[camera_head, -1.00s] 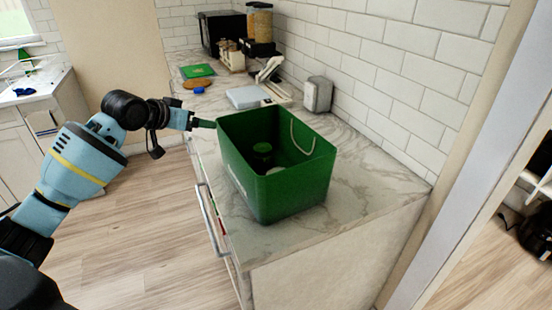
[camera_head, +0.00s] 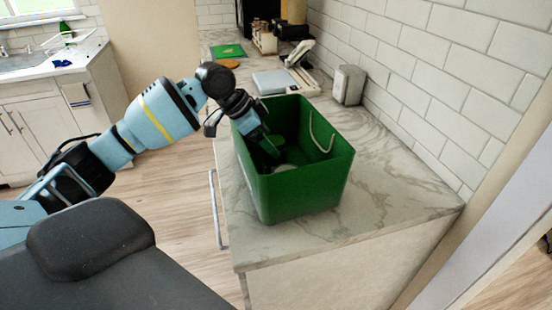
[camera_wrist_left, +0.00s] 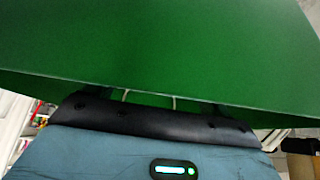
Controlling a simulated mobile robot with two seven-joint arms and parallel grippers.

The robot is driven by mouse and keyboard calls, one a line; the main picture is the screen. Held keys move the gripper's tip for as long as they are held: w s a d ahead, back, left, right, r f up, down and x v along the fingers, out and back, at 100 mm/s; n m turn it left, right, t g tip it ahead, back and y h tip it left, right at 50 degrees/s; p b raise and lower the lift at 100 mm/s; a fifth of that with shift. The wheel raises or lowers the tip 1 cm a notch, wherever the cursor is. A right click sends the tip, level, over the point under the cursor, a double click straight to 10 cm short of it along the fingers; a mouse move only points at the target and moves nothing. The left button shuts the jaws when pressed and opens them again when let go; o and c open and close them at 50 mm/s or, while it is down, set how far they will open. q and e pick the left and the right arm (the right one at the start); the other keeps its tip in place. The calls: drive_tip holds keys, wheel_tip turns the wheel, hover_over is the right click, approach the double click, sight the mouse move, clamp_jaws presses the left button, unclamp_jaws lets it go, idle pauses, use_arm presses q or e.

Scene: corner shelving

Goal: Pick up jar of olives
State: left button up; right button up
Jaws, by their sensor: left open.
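The green box (camera_head: 305,195) stands on the marble counter, open at the top. My left arm reaches over its left rim, and my left gripper (camera_head: 270,150) points down inside it, open. A pale round thing (camera_head: 286,168) shows low in the box by the fingertips; I cannot tell if it is part of the olive jar. The green-lidded jar seen earlier in the box is hidden behind the gripper. In the left wrist view the box's green wall (camera_wrist_left: 160,45) fills the upper part and my fingertips are hidden. My right gripper is not in view.
The counter (camera_head: 400,190) is clear to the right of the box. A white scale-like device (camera_head: 285,82) and a grey canister (camera_head: 348,85) stand behind it. The tiled wall (camera_head: 440,80) bounds the right side. A drawer handle (camera_head: 217,210) juts out at the left.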

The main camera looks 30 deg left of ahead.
sight(279, 148)
use_arm(q)
drive_tip(key=shift+w+x, duration=0.2)
drive_tip(key=shift+x, duration=2.55)
drive_tip(key=shift+r, duration=0.15)
drive_tip(key=c, duration=1.2)
drive_tip(key=shift+c, duration=0.9)
drive_tip(key=shift+r, duration=0.15)
